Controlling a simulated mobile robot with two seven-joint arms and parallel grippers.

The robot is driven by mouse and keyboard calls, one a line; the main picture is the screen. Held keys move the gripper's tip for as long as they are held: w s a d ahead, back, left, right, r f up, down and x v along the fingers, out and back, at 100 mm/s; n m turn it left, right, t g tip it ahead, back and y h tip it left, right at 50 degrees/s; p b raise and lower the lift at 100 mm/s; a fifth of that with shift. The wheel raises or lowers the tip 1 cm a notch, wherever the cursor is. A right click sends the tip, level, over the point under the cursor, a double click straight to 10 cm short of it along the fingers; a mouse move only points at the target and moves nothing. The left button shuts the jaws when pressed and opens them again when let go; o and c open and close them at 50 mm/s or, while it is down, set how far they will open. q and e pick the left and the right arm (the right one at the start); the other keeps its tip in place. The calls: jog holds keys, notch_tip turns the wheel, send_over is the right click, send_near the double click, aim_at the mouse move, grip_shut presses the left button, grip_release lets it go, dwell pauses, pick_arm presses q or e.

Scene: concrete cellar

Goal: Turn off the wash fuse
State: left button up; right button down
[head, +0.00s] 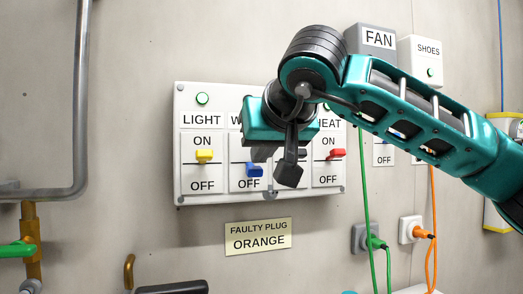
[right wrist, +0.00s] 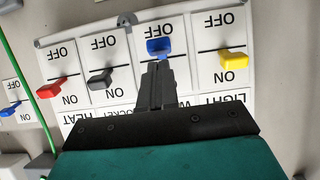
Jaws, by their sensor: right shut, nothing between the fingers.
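The white fuse panel (head: 220,204) on the wall has several switches. The wash switch is blue (head: 254,170); its label is mostly covered by my right arm in the head view. The blue lever sits on the OFF side of its line, also in the right wrist view (right wrist: 158,47), where the panel appears upside down. My right gripper (right wrist: 157,68) is shut and empty, its fingertips just on the ON side of the blue lever; I cannot tell whether they touch. In the head view, my right gripper (head: 262,154) is partly hidden by its own wrist. My left gripper is out of view.
The yellow light switch (head: 204,155), red heat switch (head: 336,154) and black socket switch (right wrist: 100,80) are on the ON side. FAN (head: 378,39) and SHOES (head: 428,47) boxes hang right. Green and orange plugs (head: 416,232) sit below. A sign (head: 258,236) reads FAULTY PLUG ORANGE.

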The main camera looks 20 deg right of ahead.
pick_arm(q)
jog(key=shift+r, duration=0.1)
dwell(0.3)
jog(key=p, duration=0.3)
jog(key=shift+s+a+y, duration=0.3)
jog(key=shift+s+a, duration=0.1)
pick_arm(e)
jog(key=w+r+v, duration=0.1)
jog(key=r+v, duration=0.1)
jog(key=v, duration=1.1)
jog(key=shift+w+r, duration=0.2)
jog(key=shift+r, duration=0.05)
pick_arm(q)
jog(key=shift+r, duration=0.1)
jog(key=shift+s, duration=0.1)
